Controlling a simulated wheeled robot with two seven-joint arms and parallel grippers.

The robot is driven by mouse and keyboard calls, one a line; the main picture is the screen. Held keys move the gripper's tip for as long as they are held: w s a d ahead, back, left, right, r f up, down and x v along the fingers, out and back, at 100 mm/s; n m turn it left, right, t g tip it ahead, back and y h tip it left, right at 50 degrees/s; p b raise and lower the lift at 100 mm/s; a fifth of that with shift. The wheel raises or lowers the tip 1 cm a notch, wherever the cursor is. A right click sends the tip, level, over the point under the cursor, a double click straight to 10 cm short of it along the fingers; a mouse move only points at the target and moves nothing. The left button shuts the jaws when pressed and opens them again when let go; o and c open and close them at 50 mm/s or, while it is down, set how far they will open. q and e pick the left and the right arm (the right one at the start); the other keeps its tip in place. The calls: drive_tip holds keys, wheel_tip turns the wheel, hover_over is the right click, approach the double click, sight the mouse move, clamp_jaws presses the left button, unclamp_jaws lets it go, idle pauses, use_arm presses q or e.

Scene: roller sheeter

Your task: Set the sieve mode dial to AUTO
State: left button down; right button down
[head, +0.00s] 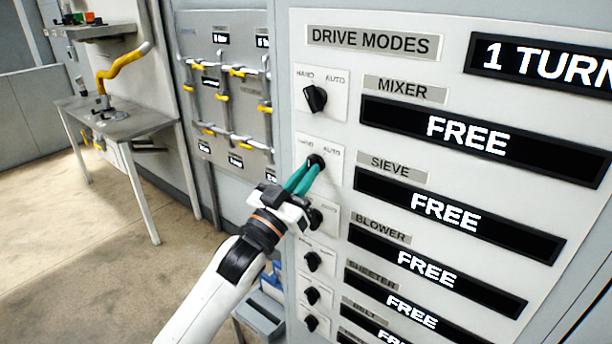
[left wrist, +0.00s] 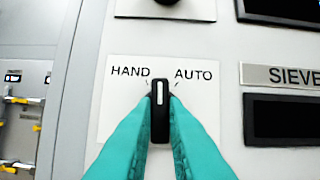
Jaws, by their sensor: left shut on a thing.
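The sieve mode dial (head: 316,161) is a black knob on a white plate marked HAND and AUTO, left of the SIEVE label (head: 397,168). In the left wrist view the dial (left wrist: 160,108) has its white pointer line straight up, between HAND (left wrist: 130,71) and AUTO (left wrist: 194,75). My left gripper (head: 308,172) has teal fingers and is shut on the dial, one finger on each side. The fingers also show in the left wrist view (left wrist: 160,125). The SIEVE display (head: 445,215) reads FREE in the head view. My right gripper is not in view.
The mixer dial (head: 315,98) is just above, and the blower dial (head: 315,218) is close below, partly behind my gripper. More dials run down the panel. A pipe rack (head: 225,100) and a metal table (head: 115,122) stand to the left, with open floor before them.

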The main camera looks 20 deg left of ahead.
use_arm(q)
drive_tip(key=shift+w+a+r+m+g+h+p, duration=0.1)
drive_tip(key=shift+m+g+h+p, duration=0.3)
drive_tip(key=shift+m, duration=1.2)
drive_tip(key=shift+s+a+f+m+g+h+p, duration=0.1)
drive_tip(key=shift+m+g+h, duration=0.35)
drive_tip(key=shift+m+h, duration=0.85)
drive_tip(key=shift+w+a+r+m+g+h+p, duration=0.1)
drive_tip(key=shift+m+g+h+p, duration=0.25)
drive_tip(key=shift+m, duration=1.55)
drive_tip(key=c, duration=1.5)
unclamp_jaws()
drive_tip(key=shift+o, duration=0.2)
drive_tip(key=b+v, duration=0.5)
drive_tip(key=v, duration=0.7)
drive_tip(key=shift+w, duration=0.1)
